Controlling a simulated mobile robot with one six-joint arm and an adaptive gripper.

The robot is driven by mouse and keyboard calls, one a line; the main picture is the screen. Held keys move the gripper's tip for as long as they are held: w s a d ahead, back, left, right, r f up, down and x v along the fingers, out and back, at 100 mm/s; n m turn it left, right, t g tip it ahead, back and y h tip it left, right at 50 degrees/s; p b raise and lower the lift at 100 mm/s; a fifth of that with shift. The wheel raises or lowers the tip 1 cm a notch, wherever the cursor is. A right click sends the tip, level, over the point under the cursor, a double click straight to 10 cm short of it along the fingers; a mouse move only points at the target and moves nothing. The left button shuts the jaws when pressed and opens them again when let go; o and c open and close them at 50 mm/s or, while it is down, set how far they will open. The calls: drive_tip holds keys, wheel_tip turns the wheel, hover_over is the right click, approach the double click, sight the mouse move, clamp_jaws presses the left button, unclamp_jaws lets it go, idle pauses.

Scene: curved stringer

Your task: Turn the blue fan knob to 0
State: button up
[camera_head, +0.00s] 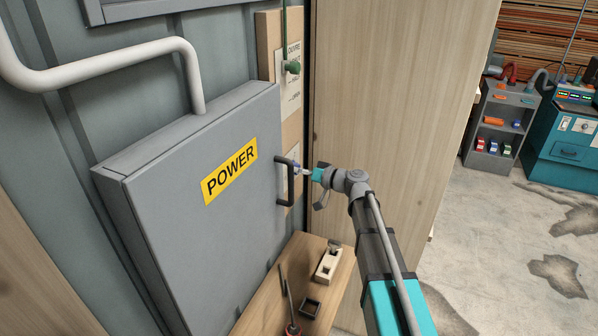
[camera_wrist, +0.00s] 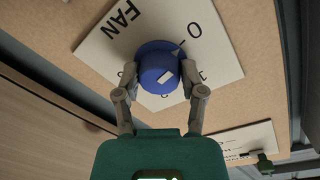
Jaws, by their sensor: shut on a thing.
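The blue fan knob (camera_wrist: 158,66) sits on a white plate (camera_wrist: 215,55) marked FAN in the wrist view. Its fingers stand on both sides of it; my gripper (camera_wrist: 160,76) is shut on the knob. A small pale pointer on the knob's blue base faces the upper right, towards a short line and a 0 or O (camera_wrist: 190,34). Other marks on the plate are partly hidden by the knob and fingers. In the head view my gripper (camera_head: 304,172) reaches behind the edge of the grey POWER box, which hides most of the knob.
The grey POWER box (camera_head: 200,200) with a dark handle (camera_head: 285,182) stands close beside my gripper. A green knob (camera_head: 292,67) is higher on the wooden board. A wooden panel (camera_head: 400,90) stands right. A wooden bench (camera_head: 262,312) below holds tools.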

drive_tip(key=shift+w+a+r, duration=0.1)
drive_tip(key=shift+w, duration=0.05)
idle(0.3)
drive_tip(key=o, duration=1.1)
drive_tip(key=shift+o, duration=0.2)
